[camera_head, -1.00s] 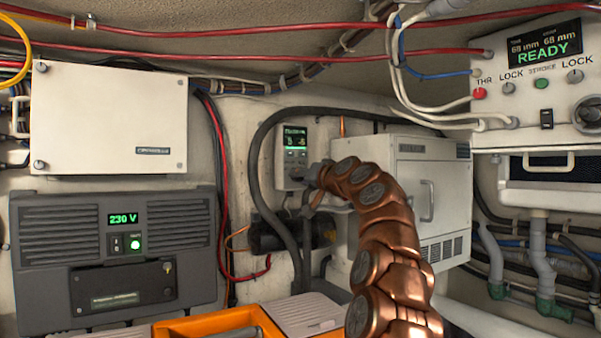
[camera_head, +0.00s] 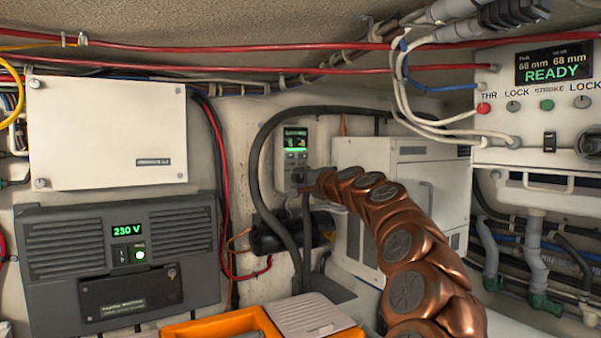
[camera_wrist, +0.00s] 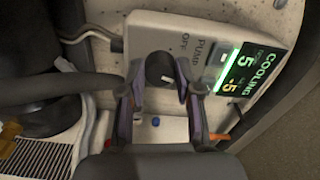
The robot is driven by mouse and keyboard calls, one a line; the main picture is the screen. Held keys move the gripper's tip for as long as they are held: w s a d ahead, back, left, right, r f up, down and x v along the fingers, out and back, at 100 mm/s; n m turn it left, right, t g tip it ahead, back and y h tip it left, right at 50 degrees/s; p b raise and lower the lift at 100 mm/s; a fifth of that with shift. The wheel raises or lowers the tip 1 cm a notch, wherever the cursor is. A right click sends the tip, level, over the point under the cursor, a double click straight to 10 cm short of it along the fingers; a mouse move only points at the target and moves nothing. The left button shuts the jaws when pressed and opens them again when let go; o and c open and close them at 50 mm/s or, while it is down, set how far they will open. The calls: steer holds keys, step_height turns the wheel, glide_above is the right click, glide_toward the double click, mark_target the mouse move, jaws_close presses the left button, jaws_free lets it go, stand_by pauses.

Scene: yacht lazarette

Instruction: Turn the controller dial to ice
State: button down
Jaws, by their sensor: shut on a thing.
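The controller (camera_head: 281,158) is a small pale box on the back wall with a lit green display (camera_head: 296,139). In the wrist view the controller (camera_wrist: 150,28) is close and turned sideways, and its display (camera_wrist: 243,75) reads COOLING with 5 on two lines. Beside the display is the text PUMP OFF. The dark round dial (camera_wrist: 160,68) sits between the two fingers of my gripper (camera_wrist: 159,82), which are shut on it. In the head view my gripper (camera_head: 303,178) is at the controller's lower part, and it hides the dial there. The dial's pointer and setting cannot be made out.
A thick dark hose (camera_head: 253,160) loops left of the controller. A white cabinet (camera_head: 425,160) stands close on its right. A grey 230 V unit (camera_head: 60,255) and an orange tray (camera_head: 195,325) are at lower left and below. A READY panel (camera_head: 520,125) hangs at right.

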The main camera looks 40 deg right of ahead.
steer(key=shift+r+m+p, duration=0.1)
steer(key=shift+m+p, duration=0.3)
steer(key=shift+m, duration=0.2)
steer(key=c, duration=0.8)
jaws_free()
steer(key=shift+s, duration=0.1)
steer(key=shift+s+a, duration=0.2)
steer(key=shift+s, duration=2.75)
steer(key=shift+s+a, duration=0.15)
steer(key=shift+s, duration=2.8)
